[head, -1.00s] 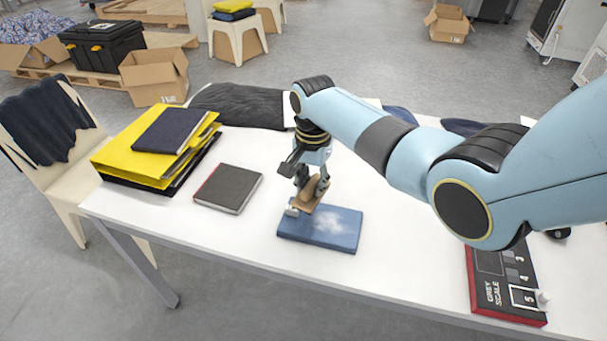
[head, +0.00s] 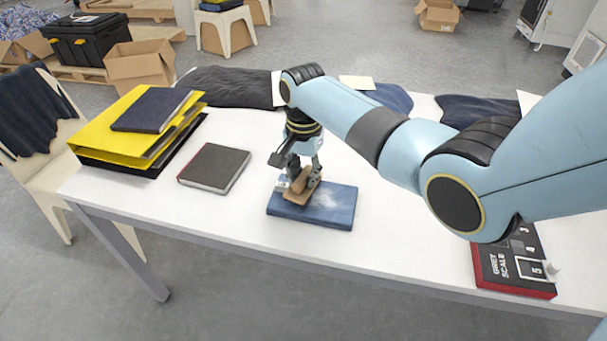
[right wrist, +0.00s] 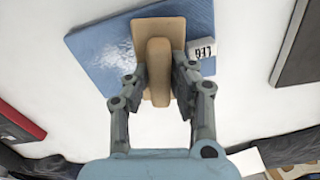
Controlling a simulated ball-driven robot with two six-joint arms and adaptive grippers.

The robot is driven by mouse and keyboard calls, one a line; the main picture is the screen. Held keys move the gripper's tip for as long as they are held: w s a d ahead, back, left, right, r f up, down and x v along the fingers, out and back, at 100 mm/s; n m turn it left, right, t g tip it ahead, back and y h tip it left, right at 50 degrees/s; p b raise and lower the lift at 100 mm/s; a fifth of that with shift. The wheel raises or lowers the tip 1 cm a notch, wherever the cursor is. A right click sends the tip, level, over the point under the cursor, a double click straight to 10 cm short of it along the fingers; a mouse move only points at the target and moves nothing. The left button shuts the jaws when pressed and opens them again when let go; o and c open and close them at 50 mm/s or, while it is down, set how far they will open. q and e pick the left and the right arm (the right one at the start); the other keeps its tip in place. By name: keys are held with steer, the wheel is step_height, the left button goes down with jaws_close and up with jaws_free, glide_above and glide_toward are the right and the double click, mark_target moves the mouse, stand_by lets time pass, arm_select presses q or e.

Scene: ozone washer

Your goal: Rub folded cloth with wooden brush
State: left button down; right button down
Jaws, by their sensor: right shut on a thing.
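The folded blue cloth (head: 335,208) lies flat on the white table, with a pale whitish patch on its top. It also shows in the right wrist view (right wrist: 103,50). My right gripper (head: 301,180) is shut on the wooden brush (right wrist: 158,62), gripping its raised handle from both sides. The brush (head: 296,194) is over the left part of the cloth in the head view and appears to rest on it; its underside is hidden. A small white tag (right wrist: 201,49) shows at the cloth's edge in the right wrist view. My left gripper is not in view.
The white table (head: 240,225) has a dark notebook (head: 214,167) left of the cloth and yellow binders (head: 115,140) farther left. Dark garments (head: 228,88) lie along the back edge. Bare table surrounds the cloth.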

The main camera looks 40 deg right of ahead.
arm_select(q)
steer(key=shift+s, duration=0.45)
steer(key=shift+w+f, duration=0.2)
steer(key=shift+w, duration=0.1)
arm_select(e)
steer(key=shift+f, duration=0.3)
arm_select(q)
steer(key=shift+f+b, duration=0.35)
steer(key=shift+b, duration=0.2)
arm_select(e)
steer(key=shift+f, duration=0.7)
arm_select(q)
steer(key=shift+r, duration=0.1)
